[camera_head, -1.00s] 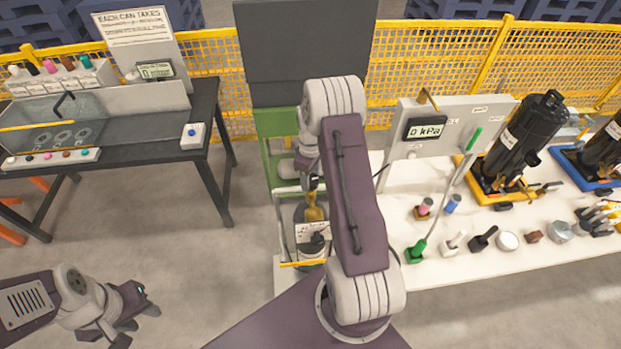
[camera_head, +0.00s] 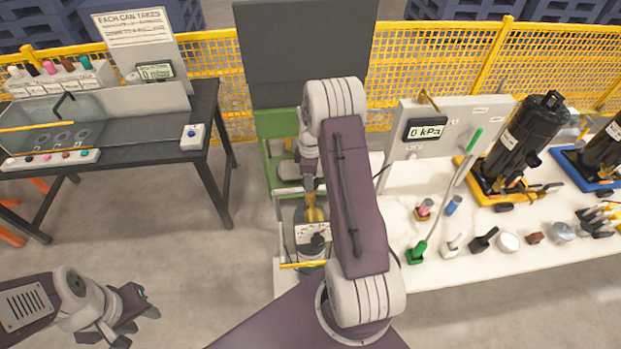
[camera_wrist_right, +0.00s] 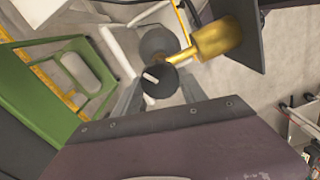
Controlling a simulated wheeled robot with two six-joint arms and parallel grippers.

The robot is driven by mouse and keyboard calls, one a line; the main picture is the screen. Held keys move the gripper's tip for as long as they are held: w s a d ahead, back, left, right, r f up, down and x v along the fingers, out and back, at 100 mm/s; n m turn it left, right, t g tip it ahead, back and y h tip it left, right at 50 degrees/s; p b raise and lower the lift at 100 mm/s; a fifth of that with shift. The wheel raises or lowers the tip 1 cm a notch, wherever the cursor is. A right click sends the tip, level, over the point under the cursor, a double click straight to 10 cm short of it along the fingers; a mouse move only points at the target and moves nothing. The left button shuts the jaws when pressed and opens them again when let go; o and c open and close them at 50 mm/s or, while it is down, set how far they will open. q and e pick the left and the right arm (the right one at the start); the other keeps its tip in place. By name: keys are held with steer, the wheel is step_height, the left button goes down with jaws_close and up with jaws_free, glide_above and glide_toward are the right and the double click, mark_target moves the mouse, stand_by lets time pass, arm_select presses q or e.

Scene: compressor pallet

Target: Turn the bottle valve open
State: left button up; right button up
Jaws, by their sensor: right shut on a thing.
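The bottle (camera_head: 311,250) stands in a white frame at the middle of the head view, partly hidden by my right arm. Its brass valve (camera_head: 314,209) rises from the top and also shows in the right wrist view (camera_wrist_right: 215,38). A round black knob with a white mark (camera_wrist_right: 160,81) sits at the end of the brass stem. My right gripper (camera_wrist_right: 160,88) has its grey fingers on either side of this knob and is shut on it; it is mostly hidden in the head view. My left gripper (camera_head: 138,325) is empty, with its fingers apart, over bare floor at lower left.
A white bench (camera_head: 480,255) with a 0 kPa display (camera_head: 426,132), several fittings and black cylinders is on the right. A dark table (camera_head: 150,145) stands at the left. A green frame (camera_head: 275,125) and yellow mesh fence (camera_head: 420,70) are behind the bottle.

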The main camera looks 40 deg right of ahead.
steer(key=shift+w+d+r, duration=0.1)
steer(key=shift+w+r, duration=0.05)
steer(key=o, duration=1.4)
steer(key=shift+c, duration=0.2)
step_height(320, 180, up, 8)
steer(key=shift+r+b, duration=0.1)
steer(key=shift+b, duration=1.1)
steer(key=shift+r, duration=0.4)
